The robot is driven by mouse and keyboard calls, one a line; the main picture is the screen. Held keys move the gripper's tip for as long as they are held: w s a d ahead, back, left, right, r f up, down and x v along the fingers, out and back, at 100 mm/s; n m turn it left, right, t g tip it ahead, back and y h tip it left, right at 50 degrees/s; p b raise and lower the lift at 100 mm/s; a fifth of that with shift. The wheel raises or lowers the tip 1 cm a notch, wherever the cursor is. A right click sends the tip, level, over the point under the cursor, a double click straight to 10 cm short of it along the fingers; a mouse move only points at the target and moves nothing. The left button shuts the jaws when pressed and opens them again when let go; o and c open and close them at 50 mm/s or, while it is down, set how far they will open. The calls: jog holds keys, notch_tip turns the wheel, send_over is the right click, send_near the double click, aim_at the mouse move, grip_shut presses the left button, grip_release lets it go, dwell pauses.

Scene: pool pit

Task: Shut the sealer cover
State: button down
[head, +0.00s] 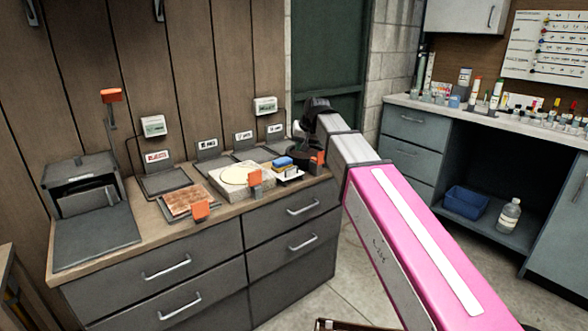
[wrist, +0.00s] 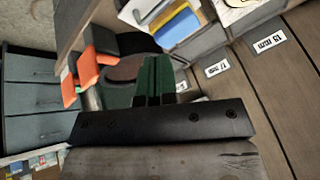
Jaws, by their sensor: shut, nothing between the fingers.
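My gripper (head: 304,135) is at the far right end of the wooden-topped counter, and its fingers are partly hidden in the head view. In the wrist view its green fingers (wrist: 153,80) are shut and empty. Just beyond them is a dark device with a round reddish-brown face (wrist: 127,68) and an orange handle (wrist: 92,72); the same orange handle shows in the head view (head: 317,158). I cannot tell for certain that this is the sealer, or how far its cover stands open, since my gripper hides much of it.
A white holder with a blue-and-yellow block (head: 284,162) stands left of my gripper. Farther left are a pale slab with a round top (head: 229,185), a brown tile (head: 184,203) and a grey box with its front flap down (head: 97,230). Labelled stands line the wall.

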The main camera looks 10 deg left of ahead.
jog(key=s+d+f+m+t+y, duration=0.15)
jog(key=s+d+m, duration=0.45)
jog(key=m, duration=0.6)
jog(key=shift+w+a+r+x, duration=0.25)
jog(key=shift+w+r+x, duration=0.05)
jog(key=shift+x, duration=1.85)
jog(key=shift+w+a+r+x, duration=0.25)
jog(key=shift+w+r+x, duration=0.1)
jog(key=shift+x, duration=1.75)
jog(key=shift+w+a+r+x, duration=0.2)
jog(key=shift+w+r+x, duration=0.1)
jog(key=shift+x, duration=1.85)
jog(key=w+a, duration=0.3)
jog(key=a, duration=0.1)
jog(key=w+a, duration=0.4)
jog(key=shift+w+a, duration=0.15)
jog(key=shift+a, duration=0.15)
